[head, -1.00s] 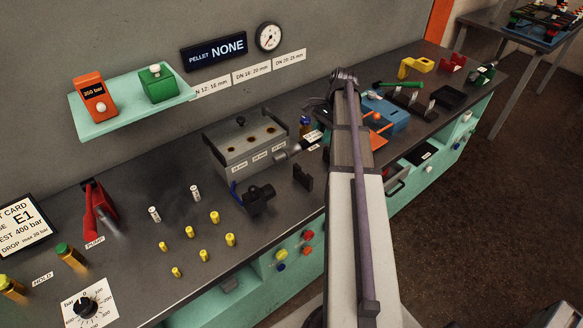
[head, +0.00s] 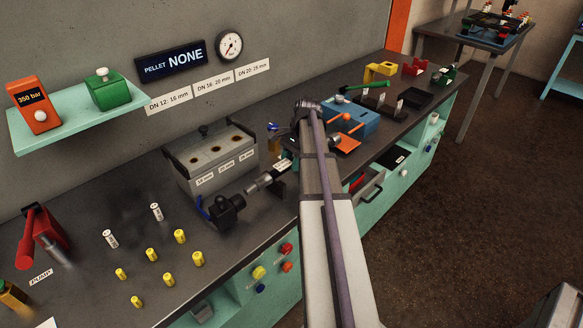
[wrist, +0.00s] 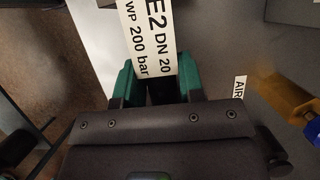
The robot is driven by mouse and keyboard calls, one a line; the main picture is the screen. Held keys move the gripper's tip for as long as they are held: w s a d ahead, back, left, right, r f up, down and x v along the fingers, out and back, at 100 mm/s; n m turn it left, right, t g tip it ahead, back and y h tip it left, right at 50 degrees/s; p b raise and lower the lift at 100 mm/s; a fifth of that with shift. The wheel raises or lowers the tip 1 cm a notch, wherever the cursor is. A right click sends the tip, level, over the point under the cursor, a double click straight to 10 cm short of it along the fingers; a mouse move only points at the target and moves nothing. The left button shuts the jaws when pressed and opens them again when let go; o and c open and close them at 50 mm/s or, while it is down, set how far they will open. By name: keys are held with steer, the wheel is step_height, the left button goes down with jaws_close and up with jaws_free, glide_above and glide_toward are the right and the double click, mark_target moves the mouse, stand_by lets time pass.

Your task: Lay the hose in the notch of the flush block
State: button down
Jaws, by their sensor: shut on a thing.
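My gripper (wrist: 155,82) has green fingers shut on the hose, which carries a white tag (wrist: 148,38) reading E2, DN 20, WP 200 bar. In the head view the tagged hose (head: 283,166) points left and down, with a grey metal end fitting (head: 260,183). My arm hides most of my gripper there. A small dark upright block (head: 279,187), which looks like the flush block, stands close by the hose and is partly covered by it. I cannot tell whether the hose touches it or lies in its notch.
A black device with a blue part (head: 226,208) stands just left of the fitting. A grey box with holes (head: 212,162) is behind. An amber bottle with a blue cap (wrist: 290,98) is beside my gripper.

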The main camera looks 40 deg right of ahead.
steer(key=shift+f+b, duration=0.5)
steer(key=shift+b, duration=0.15)
steer(key=c, duration=0.7)
jaws_free()
steer(key=shift+c, duration=0.2)
steer(key=p+v, duration=1.2)
steer(key=v, duration=0.1)
steer(key=shift+a+r, duration=0.2)
steer(key=shift+a, duration=0.05)
steer(key=shift+a, duration=0.1)
